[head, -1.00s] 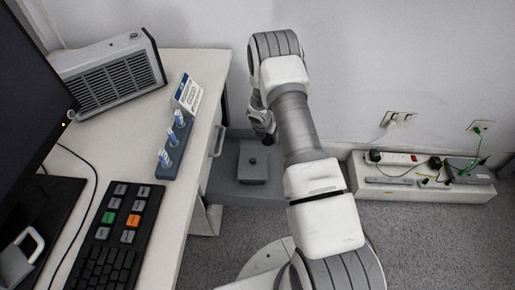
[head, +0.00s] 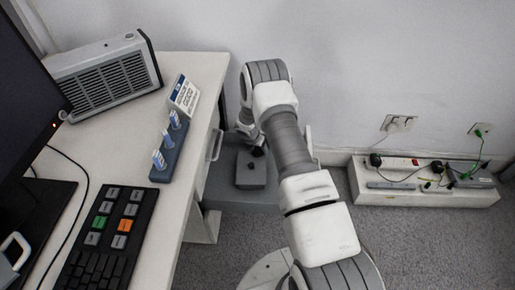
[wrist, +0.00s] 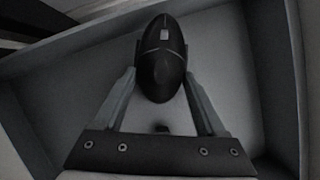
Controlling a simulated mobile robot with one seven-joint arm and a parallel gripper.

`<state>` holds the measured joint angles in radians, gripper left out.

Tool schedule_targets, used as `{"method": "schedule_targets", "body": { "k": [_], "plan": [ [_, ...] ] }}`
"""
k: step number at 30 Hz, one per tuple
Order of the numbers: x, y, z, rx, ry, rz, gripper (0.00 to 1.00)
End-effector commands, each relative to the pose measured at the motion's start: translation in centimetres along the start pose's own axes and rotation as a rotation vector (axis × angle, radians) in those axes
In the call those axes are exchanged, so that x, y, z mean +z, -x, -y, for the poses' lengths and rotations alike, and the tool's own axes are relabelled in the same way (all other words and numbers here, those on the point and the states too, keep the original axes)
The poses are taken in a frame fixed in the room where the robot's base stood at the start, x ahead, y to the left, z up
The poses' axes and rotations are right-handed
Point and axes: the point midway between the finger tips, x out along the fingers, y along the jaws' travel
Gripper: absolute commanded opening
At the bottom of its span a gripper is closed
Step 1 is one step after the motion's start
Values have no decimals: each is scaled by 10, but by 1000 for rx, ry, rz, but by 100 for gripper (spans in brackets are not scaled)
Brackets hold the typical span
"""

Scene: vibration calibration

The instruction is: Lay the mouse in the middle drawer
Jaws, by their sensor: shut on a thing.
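The dark, rounded mouse (wrist: 162,60) is between the two fingers of my gripper (wrist: 162,78) in the wrist view. The fingers are shut on its sides. Below and around it in that view is a drawer (wrist: 275,70) with a pale floor and raised grey walls. The mouse appears over the drawer's inside; I cannot tell whether it touches the floor. Which drawer level is open cannot be told from the head view.
The white desk (head: 203,85) bears a keyboard (head: 105,240), a vial rack (head: 168,150) and a grey vented box (head: 105,75). A low white ledge with power strips (head: 420,190) stands along the wall.

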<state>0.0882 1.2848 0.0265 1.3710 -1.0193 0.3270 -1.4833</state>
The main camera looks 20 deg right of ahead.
Motion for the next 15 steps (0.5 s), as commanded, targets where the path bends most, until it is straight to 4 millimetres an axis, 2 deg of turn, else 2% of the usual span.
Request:
{"method": "schedule_targets", "body": {
  "k": [2,3,6,15],
  "plan": [
    [-2,-4,0,0,0,0,15],
    [-1,-2,0,0,0,0,81],
    [-1,-2,0,0,0,0,99],
    [0,0,0,0,0,0,100]
  ]
}}
